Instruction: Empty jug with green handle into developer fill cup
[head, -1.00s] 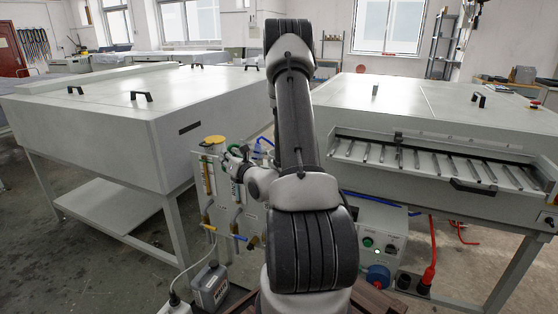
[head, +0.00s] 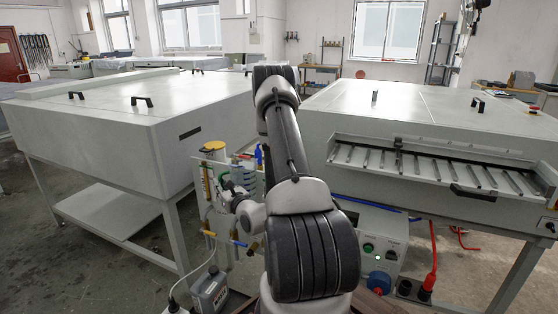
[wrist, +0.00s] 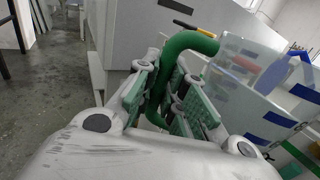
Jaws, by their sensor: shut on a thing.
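My gripper (wrist: 174,84) is shut on the green handle (wrist: 192,42) of the jug in the wrist view. The curved handle runs between the green-padded fingers. The clear jug body (wrist: 238,62) is just beyond, to the right, and looks tilted in this view. Its contents cannot be told. In the head view, the green handle (head: 223,178) shows small beside the equipment between the two large machines, and my arm hides part of the scene there. I cannot tell for sure which vessel is the developer fill cup.
A yellow-topped container (head: 215,146) stands behind the handle. A panel with hoses and valves (head: 240,240) is below. A large grey machine (head: 110,130) stands left and another (head: 440,120) right. A grey canister (head: 210,290) is on the floor.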

